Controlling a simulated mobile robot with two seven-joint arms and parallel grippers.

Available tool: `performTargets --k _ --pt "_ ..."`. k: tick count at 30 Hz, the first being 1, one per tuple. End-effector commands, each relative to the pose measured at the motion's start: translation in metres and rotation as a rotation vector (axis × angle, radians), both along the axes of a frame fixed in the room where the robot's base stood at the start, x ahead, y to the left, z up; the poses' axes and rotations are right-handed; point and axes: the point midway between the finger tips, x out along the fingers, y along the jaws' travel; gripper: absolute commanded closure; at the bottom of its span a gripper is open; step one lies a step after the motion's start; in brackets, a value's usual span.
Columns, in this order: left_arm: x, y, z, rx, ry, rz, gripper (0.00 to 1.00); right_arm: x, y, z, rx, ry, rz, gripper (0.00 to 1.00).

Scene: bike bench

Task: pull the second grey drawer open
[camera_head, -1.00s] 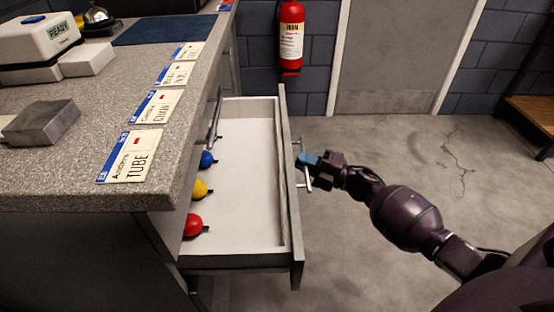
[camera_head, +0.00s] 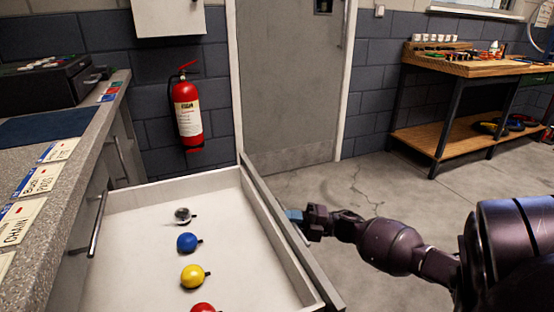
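A grey-fronted drawer (camera_head: 247,198) with a pale inside stands pulled out from the bench in the head view. Its front panel faces right. My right gripper (camera_head: 296,216), with blue fingertips, is at the outer side of that panel, at the drawer's bar handle. It appears shut on the handle, though the panel hides part of the grip. In the drawer lie a grey ball (camera_head: 182,215), a blue ball (camera_head: 187,242), a yellow ball (camera_head: 193,276) and a red ball (camera_head: 203,308), each with a dark stub. My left gripper is not in view.
The bench top (camera_head: 40,190) at left carries label cards, including one reading CHAIN (camera_head: 18,222). Another bar handle (camera_head: 97,224) is on the bench front. A fire extinguisher (camera_head: 187,115) hangs behind the drawer. A wooden workbench (camera_head: 470,68) stands back right. Floor right of the drawer is clear.

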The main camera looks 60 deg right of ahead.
Motion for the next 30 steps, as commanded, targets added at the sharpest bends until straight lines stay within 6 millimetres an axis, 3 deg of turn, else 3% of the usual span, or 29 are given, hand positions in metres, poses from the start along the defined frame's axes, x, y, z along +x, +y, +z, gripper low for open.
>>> performTargets --k 15,16,20,30 --pt "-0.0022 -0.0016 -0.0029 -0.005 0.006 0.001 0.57 -0.0044 -0.0053 -0.0007 0.0 0.001 0.001 1.0" --pt "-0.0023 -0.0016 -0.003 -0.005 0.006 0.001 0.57 -0.0043 -0.0054 -0.0008 0.0 0.001 0.001 0.83" --pt "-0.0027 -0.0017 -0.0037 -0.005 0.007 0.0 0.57 -0.0042 -0.0054 -0.0006 0.0 0.001 0.001 0.63" --pt "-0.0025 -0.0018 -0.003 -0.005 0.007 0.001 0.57 -0.0065 -0.0074 -0.0008 0.0 0.001 -0.001 0.63"
